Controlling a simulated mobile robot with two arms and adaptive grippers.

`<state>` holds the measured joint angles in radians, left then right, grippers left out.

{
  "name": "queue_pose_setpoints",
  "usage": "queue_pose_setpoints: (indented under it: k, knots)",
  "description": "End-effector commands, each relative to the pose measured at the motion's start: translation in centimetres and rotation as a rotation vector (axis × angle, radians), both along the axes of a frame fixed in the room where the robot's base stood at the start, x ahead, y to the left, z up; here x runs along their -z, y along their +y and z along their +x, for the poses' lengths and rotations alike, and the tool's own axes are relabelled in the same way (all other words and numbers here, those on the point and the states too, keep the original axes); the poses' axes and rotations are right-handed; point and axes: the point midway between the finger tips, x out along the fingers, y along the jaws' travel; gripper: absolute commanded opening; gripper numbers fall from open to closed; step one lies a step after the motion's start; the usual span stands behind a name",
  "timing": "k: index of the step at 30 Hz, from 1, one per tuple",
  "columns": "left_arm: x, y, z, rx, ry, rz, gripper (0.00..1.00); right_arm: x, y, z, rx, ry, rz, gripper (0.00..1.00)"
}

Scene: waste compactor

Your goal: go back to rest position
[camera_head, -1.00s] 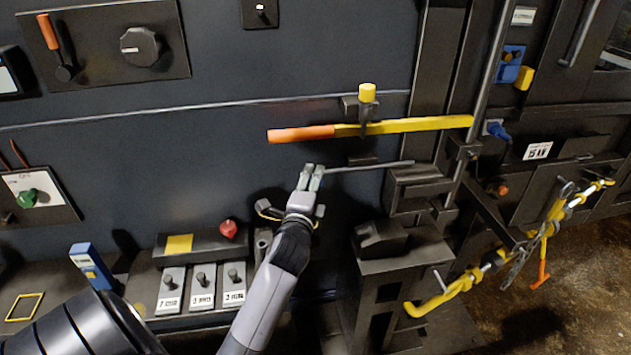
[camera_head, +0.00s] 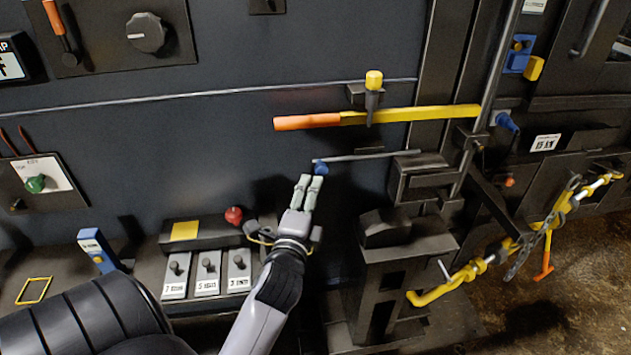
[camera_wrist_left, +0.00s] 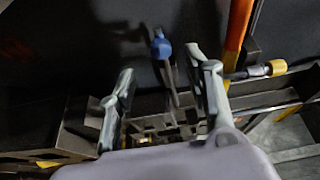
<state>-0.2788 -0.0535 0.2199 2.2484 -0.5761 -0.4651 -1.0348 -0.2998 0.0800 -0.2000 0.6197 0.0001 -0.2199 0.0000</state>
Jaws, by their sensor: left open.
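My left gripper (camera_head: 308,190) is in the middle of the head view, in front of the dark panel. Its fingers point up toward the blue tip (camera_head: 320,169) of a thin grey lever (camera_head: 370,157). In the left wrist view, my left gripper (camera_wrist_left: 163,95) has its two fingers well apart with nothing held between them. The blue tip (camera_wrist_left: 161,46) shows beyond and between the fingers there, apparently apart from them. My right gripper is in neither view.
A yellow bar with an orange handle (camera_head: 308,121) lies across the panel above my gripper. A red knob (camera_head: 234,215) and several switches (camera_head: 207,275) are at lower left. A dark block (camera_head: 400,250) stands to the right. A yellow hooked bar (camera_head: 445,287) with a chain hangs farther right.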

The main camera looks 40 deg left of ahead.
Motion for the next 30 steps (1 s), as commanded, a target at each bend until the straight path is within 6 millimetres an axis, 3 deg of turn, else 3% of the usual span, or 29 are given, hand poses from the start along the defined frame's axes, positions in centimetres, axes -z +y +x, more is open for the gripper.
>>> queue_pose_setpoints:
  k: [7,24,27,29,30]
  knots:
    - [0.0,-1.0,-1.9,0.000,0.001,0.000,0.46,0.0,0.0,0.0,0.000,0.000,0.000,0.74]
    - [0.1,-1.1,-1.9,0.001,0.001,-0.002,0.46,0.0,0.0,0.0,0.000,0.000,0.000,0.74]
    - [1.8,-1.4,-1.5,0.015,0.018,-0.029,0.46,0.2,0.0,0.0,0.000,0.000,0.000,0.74]
    - [4.0,-2.0,-0.9,0.033,0.040,-0.072,0.46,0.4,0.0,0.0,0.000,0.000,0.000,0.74]
    - [6.1,-2.5,-0.4,0.048,0.060,-0.111,0.46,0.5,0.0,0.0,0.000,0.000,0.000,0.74]
